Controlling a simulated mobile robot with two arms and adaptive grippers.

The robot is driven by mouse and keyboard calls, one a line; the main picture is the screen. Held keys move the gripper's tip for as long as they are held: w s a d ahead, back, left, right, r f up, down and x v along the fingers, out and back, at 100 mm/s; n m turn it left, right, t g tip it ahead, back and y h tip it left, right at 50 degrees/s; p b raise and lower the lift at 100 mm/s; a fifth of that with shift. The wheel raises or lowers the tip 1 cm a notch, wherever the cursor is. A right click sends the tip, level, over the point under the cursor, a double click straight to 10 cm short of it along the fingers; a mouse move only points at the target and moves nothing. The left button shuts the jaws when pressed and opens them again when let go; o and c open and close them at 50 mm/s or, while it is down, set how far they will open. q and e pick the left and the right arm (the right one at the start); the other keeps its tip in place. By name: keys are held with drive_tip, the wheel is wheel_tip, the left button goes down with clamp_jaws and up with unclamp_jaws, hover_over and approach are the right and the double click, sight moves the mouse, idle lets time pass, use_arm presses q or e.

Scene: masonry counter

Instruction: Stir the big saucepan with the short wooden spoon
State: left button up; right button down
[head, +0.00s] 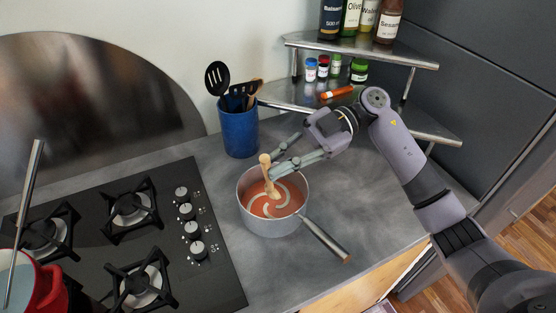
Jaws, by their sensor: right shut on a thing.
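The big saucepan (270,228) stands on the grey counter, right of the hob, with its handle toward the lower right. It holds an orange-red liquid with a pale swirl. The short wooden spoon (267,170) stands nearly upright, with its lower end in the liquid. My right gripper (277,164) reaches in from the right above the pan and is shut on the spoon near its upper part. The spoon's lower tip is hidden in the liquid. My left gripper does not show.
A blue utensil holder (239,133) with a black slotted spoon stands close behind the pan. A black gas hob (165,215) lies left, with a red pot (52,290) at lower left. A corner shelf (365,50) with bottles and small jars is behind my right arm.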

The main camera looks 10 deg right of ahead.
wheel_tip(320, 180, down, 6)
drive_tip(key=w+b, duration=0.2)
drive_tip(key=b, duration=0.1)
drive_tip(key=shift+w+d+f+b, duration=0.15)
drive_tip(key=shift+w+d+b, duration=0.1)
drive_tip(key=shift+d+b, duration=0.15)
drive_tip(key=shift+d, duration=0.1)
idle(0.3)
